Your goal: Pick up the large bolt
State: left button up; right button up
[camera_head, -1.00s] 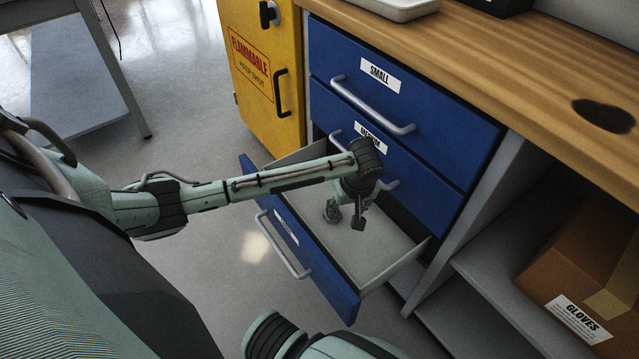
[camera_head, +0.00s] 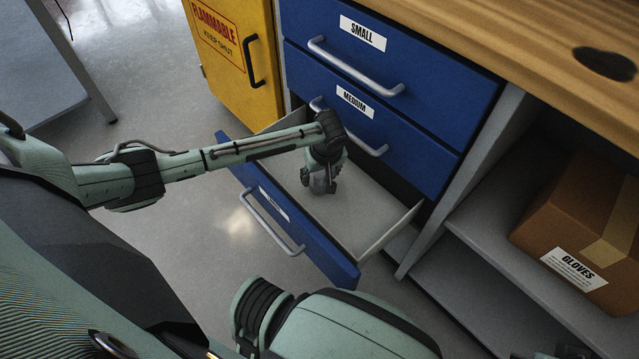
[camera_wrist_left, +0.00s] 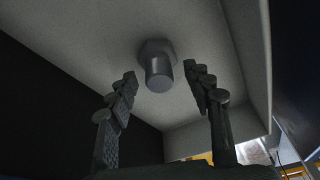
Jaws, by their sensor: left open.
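The large bolt (camera_wrist_left: 158,70) shows in the left wrist view, a grey hex head with a round shank on the pale floor of the open bottom drawer (camera_head: 358,223). My left gripper (camera_wrist_left: 160,80) is open, its two dark fingers on either side of the bolt, with gaps between them and it. In the head view my left gripper (camera_head: 320,187) reaches down into the drawer and hides the bolt. My right gripper cannot be made out; only a dark part shows at the lower right edge.
Shut blue drawers labelled SMALL (camera_head: 362,34) and MEDIUM (camera_head: 354,101) stand above the open drawer. A yellow cabinet (camera_head: 230,70) is at the left. A cardboard GLOVES box (camera_head: 560,225) sits on the shelf at the right. The wooden worktop (camera_head: 520,45) is above.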

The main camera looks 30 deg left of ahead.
pick_arm(q)
jog(key=shift+a+f, duration=0.1)
jog(key=shift+f, duration=0.1)
jog(key=shift+c, duration=0.6)
grip_shut()
jog(key=shift+w, duration=0.1)
